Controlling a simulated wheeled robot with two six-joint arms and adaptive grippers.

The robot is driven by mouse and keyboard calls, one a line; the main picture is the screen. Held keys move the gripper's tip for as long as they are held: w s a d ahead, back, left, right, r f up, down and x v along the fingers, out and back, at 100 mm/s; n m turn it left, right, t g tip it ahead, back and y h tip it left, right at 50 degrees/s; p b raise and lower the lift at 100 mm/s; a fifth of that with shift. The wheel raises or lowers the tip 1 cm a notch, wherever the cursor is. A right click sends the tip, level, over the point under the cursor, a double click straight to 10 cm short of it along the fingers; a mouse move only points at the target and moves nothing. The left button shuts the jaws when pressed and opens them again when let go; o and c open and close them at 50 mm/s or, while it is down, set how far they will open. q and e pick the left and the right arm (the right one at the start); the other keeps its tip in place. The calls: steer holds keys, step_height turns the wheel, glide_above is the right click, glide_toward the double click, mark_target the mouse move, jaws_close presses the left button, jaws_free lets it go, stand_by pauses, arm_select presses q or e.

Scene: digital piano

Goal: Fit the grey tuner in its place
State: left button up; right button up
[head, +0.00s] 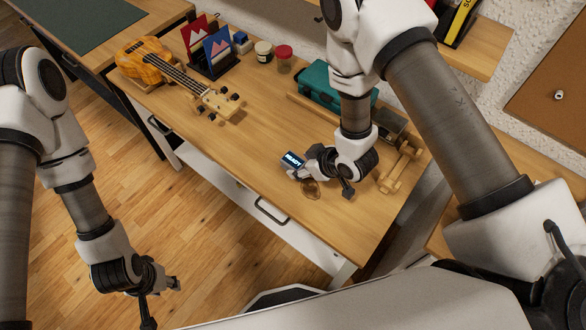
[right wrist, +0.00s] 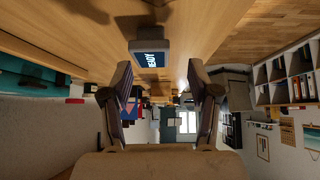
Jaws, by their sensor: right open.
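The grey tuner (head: 292,160), a small block with a lit screen reading READY, sits on the wooden table near its front edge. It also shows in the right wrist view (right wrist: 150,53), above the gap between my fingers. My right gripper (head: 316,166) is low over the table, just right of the tuner. Its fingers (right wrist: 160,103) are spread with nothing between them. A ukulele (head: 148,58) lies at the table's left, its dark-pegged headstock (head: 222,104) pointing toward the middle. My left gripper (head: 160,299) hangs over the floor with fingers apart, empty.
A teal case (head: 312,82) lies behind my right arm. A wooden stand (head: 400,168) is right of my right gripper. Jars (head: 284,58) and a rack with red and blue booklets (head: 215,50) stand at the back. The table between headstock and tuner is clear.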

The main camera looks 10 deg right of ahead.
mark_target(296, 160)
steer(key=w+f, duration=0.1)
steer(key=w, duration=0.1)
steer(key=w+f, duration=0.2)
steer(key=shift+a+f+b, duration=0.3)
steer(key=shift+a+b, duration=0.05)
steer(key=shift+a, duration=0.05)
steer(key=shift+s+r, duration=0.5)
steer(key=shift+s, duration=0.15)
steer(key=shift+w+d+f, duration=0.1)
steer(key=shift+w+f, duration=0.15)
steer(key=shift+w, duration=0.25)
steer(key=shift+s+r, duration=0.1)
steer(key=shift+s, duration=0.05)
steer(key=shift+c, duration=0.7)
steer(key=c, duration=0.8)
steer(key=shift+o, duration=0.2)
steer(key=shift+r+p, duration=2.6)
steer(key=shift+r, duration=0.45)
arm_select(q)
steer(key=r, duration=0.1)
steer(key=w+r, duration=0.1)
steer(key=r, duration=0.1)
steer(key=shift+w+r, duration=0.1)
steer(key=shift+w, duration=0.25)
